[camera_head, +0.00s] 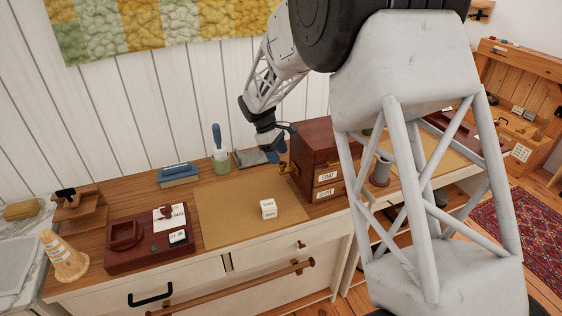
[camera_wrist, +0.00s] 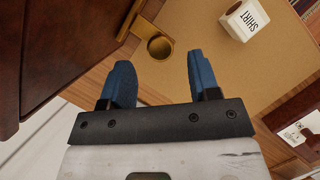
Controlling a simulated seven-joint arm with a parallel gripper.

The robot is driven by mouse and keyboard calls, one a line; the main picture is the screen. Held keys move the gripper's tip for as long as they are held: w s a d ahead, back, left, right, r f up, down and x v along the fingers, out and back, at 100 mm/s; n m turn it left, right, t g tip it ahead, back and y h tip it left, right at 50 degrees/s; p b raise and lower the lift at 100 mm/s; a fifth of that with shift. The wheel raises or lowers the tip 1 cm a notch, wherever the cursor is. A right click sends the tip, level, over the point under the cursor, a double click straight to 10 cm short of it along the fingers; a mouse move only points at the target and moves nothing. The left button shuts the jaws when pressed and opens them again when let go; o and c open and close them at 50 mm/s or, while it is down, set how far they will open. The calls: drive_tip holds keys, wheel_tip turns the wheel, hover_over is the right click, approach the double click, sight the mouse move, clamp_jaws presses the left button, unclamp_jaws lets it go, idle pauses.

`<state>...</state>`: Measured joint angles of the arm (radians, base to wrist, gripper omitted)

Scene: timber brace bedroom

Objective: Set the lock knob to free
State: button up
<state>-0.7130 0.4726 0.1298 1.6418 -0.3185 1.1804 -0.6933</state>
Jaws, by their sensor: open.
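A brass knob (camera_wrist: 160,47) on a brass bracket (camera_wrist: 140,22) projects from the side of a dark wooden cabinet (camera_wrist: 85,60) in the wrist view. I take it to be the lock knob; its setting cannot be read. My gripper (camera_wrist: 161,70) is open, its two blue fingers apart, with the knob near the gap between the tips. I cannot tell whether either finger touches it. In the head view my gripper (camera_head: 276,148) is beside the left side of the cabinet (camera_head: 313,146), and the brass fitting (camera_head: 284,168) shows just below it.
A white cube (camera_head: 268,209) marked with words sits on the tan mat (camera_head: 225,226). A red-brown tray (camera_head: 148,250) with cards is at the left. A green cup (camera_head: 221,161) with a blue-handled tool and a blue block (camera_head: 178,174) stand at the back. The mat's middle is clear.

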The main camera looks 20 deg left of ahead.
sight(282, 163)
drive_tip(key=shift+x, duration=1.7)
clamp_jaws()
